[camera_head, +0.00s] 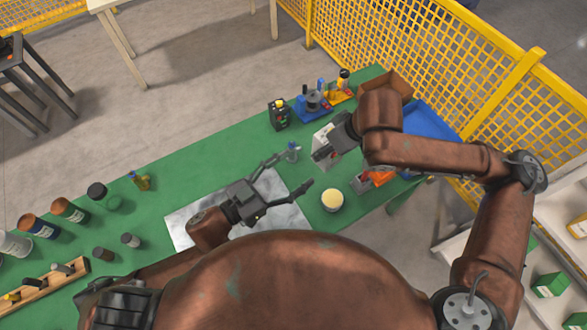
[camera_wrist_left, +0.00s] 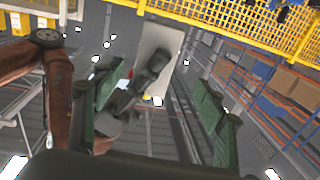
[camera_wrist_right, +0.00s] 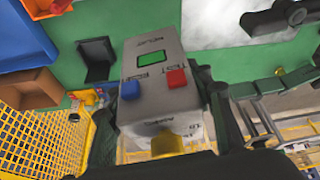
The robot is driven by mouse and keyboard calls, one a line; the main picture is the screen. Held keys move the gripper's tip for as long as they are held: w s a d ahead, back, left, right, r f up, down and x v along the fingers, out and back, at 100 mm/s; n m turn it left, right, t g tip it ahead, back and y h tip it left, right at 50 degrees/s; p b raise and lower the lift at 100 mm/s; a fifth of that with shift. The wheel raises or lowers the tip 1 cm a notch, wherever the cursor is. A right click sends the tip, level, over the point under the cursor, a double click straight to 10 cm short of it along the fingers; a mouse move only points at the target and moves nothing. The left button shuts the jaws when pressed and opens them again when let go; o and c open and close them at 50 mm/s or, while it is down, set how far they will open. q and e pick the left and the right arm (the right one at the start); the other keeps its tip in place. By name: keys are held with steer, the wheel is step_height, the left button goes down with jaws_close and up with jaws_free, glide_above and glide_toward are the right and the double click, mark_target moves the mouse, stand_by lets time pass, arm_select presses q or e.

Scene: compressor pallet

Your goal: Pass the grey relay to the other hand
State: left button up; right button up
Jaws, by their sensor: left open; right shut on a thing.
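The grey relay (camera_head: 327,133) is a pale box held above the right part of the green table. In the right wrist view the relay (camera_wrist_right: 150,65) shows a green display, a blue button, a red button and a yellow part at the near end. My right gripper (camera_head: 328,150) is shut on it, with dark fingers along both sides. My left gripper (camera_head: 302,168) is open and empty, its spread fingers pointing right toward the relay, apart from it. In the left wrist view a pale panel, likely the relay (camera_wrist_left: 162,42), shows beyond and between the open fingers, partly covered by a dark gripper.
A metal plate (camera_head: 180,226) lies under my left gripper. A pale yellow round container (camera_head: 332,201) stands close right. A blue tray (camera_head: 432,125), brown box (camera_head: 398,83) and several small devices stand at the far end. Jars and a wooden rack (camera_head: 45,281) line the left.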

arm_select(q)
steer(key=x, duration=1.2)
steer(key=shift+s+d, duration=0.1)
steer(key=shift+s, duration=0.1)
steer(key=shift+c, duration=0.3)
steer(key=c, duration=1.4)
steer(key=shift+r, duration=0.1)
steer(key=shift+c, duration=1.1)
arm_select(e)
steer(key=o, duration=1.5)
steer(key=shift+o, duration=0.2)
